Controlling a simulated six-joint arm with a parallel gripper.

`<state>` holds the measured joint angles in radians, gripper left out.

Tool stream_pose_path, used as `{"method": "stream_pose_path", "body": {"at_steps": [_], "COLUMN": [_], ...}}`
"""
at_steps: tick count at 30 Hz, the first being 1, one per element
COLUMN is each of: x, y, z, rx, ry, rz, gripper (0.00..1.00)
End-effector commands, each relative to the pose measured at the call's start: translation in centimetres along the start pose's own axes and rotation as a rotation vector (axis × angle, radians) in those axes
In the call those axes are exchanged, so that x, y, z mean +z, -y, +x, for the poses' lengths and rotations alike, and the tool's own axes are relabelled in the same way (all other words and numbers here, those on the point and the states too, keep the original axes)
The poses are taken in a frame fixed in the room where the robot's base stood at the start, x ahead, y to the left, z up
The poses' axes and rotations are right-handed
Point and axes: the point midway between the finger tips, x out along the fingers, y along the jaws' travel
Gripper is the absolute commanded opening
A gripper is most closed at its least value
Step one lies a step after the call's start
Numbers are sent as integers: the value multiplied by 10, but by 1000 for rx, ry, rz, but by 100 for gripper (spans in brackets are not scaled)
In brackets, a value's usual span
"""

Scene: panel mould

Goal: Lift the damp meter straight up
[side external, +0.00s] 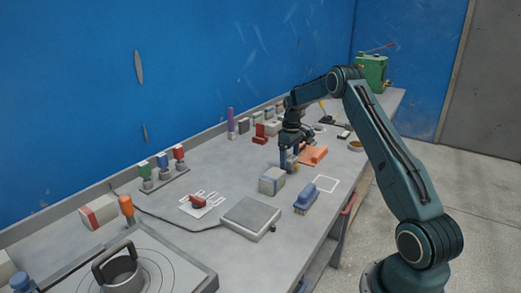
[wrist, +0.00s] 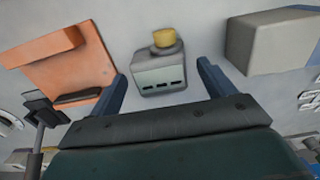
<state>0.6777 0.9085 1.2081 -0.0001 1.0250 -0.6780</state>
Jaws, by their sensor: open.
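The damp meter, a small grey box with dark slots and a round yellow top (wrist: 158,72), shows in the middle of the wrist view. It stands on the grey bench between the two blue fingers of my gripper (wrist: 161,72). The fingers are apart, with bare bench visible on both sides of the meter, and they do not appear to touch it. In the side external view my gripper (side external: 289,164) points down at the bench, and the meter is mostly hidden there by the fingers.
An orange block (wrist: 78,62) lies close on the left in the wrist view. A grey box (wrist: 268,42) is close on the right. On the bench, a blue-backed brush (side external: 306,198), a white square outline (side external: 326,184) and a flat grey plate (side external: 250,217) lie nearer the front.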

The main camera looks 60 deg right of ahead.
Motion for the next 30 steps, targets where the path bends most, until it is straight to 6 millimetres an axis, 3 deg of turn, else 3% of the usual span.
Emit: {"method": "stream_pose_path", "body": {"at_steps": [5, 19, 28, 30], "x": [0, 0, 0, 0], "y": [0, 0, 0, 0], "z": [10, 10, 10, 9], "rx": [0, 0, 0, 1], "ry": [0, 0, 0, -2], "rz": [0, 0, 0, 0], "gripper": [82, 82, 25, 22]}}
